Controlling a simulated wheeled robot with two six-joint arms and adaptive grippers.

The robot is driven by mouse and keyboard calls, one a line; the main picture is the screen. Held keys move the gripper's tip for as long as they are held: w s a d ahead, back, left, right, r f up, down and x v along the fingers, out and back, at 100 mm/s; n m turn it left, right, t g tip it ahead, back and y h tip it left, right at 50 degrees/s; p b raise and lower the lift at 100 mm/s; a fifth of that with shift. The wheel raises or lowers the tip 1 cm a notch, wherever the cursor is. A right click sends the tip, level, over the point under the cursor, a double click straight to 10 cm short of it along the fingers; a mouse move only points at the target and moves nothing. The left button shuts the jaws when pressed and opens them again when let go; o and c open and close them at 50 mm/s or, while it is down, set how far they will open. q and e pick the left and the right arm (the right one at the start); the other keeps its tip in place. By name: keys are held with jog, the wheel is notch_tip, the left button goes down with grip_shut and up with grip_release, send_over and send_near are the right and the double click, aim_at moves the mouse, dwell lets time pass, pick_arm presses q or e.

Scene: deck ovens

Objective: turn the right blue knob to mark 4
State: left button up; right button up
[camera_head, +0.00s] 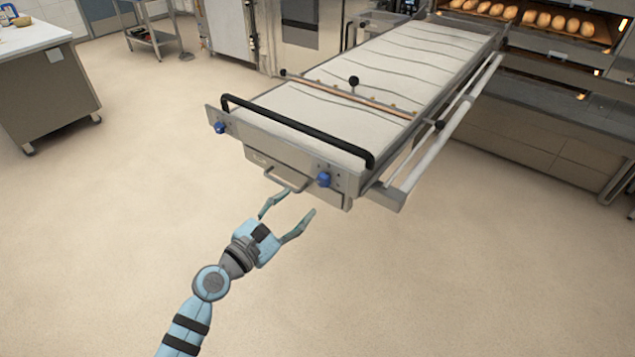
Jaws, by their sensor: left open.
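The right blue knob (324,180) is on the right end of the front panel of a long loader table (290,158). Marks around the knob are too small to read. A second blue knob (219,127) is on the left end of the same panel. My left gripper (288,213) is open and empty. In the picture its fingers are just below the panel, a little below and left of the right knob, and apart from it. My right gripper is not in view.
A metal handle (285,180) sticks out of the panel left of the right knob. A black bar (300,128) runs above the panel. Ovens with bread loaves (543,18) stand at the back right. The floor around my arm is clear.

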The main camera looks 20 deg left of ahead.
aim_at(321, 183)
pick_arm(q)
jog(key=b+x, duration=0.1)
jog(key=x, duration=0.8)
jog(key=shift+w+f, duration=0.1)
jog(key=shift+w, duration=0.15)
grip_shut()
